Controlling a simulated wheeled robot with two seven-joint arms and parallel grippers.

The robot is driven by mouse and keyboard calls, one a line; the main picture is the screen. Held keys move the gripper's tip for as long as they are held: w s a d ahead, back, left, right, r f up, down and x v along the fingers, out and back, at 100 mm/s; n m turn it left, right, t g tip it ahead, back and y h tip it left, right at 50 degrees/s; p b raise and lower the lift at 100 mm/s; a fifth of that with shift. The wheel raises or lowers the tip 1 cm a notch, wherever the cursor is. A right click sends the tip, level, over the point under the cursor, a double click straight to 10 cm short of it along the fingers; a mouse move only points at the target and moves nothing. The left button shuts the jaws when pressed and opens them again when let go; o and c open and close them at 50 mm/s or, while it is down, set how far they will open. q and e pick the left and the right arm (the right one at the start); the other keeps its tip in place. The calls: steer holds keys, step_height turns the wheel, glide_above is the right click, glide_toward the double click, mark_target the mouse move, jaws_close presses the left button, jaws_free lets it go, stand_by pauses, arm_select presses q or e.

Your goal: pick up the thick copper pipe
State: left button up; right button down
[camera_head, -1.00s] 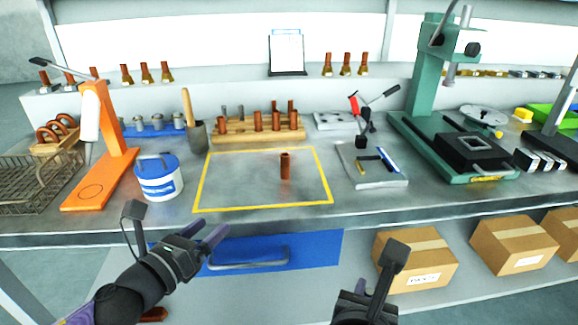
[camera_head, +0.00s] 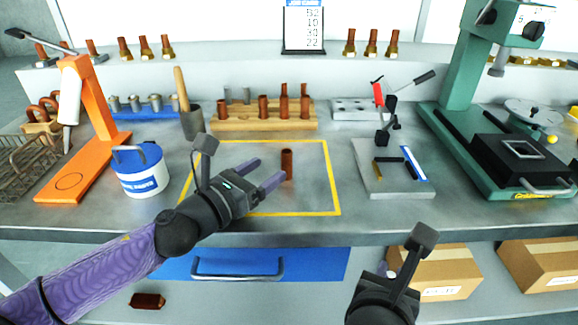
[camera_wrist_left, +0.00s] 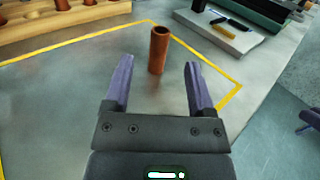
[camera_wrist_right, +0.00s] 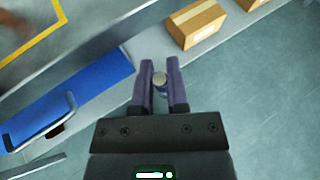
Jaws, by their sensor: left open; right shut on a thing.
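A copper pipe (camera_head: 287,165) stands upright on the bench inside a yellow outline (camera_head: 337,190). It also shows in the left wrist view (camera_wrist_left: 158,50), just beyond and between the fingertips. My left gripper (camera_head: 263,173) is open, low over the bench, to the left of the pipe, with its fingers pointing at it. The fingers do not close on it. In the right wrist view my right gripper (camera_wrist_right: 160,68) is shut on a small grey cylindrical thing (camera_wrist_right: 160,82), in front of the bench edge. The fingers partly hide that thing.
A wooden rack (camera_head: 230,122) with several copper pipes stands behind the outline. A blue and white tub (camera_head: 140,172) is at left. A grey tray (camera_head: 395,183) and green press (camera_head: 460,85) are at right. A blue drawer (camera_head: 310,263) is below the bench.

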mark_target(283, 157)
arm_select(q)
steer(key=b+x, duration=0.2)
steer(key=x, duration=0.4)
steer(key=shift+w+d, duration=0.15)
steer(key=shift+w, duration=0.05)
arm_select(e)
step_height(283, 157, down, 3)
arm_select(q)
steer(key=shift+r, duration=0.15)
arm_select(e)
steer(key=shift+r, duration=0.1)
arm_select(q)
jaws_close()
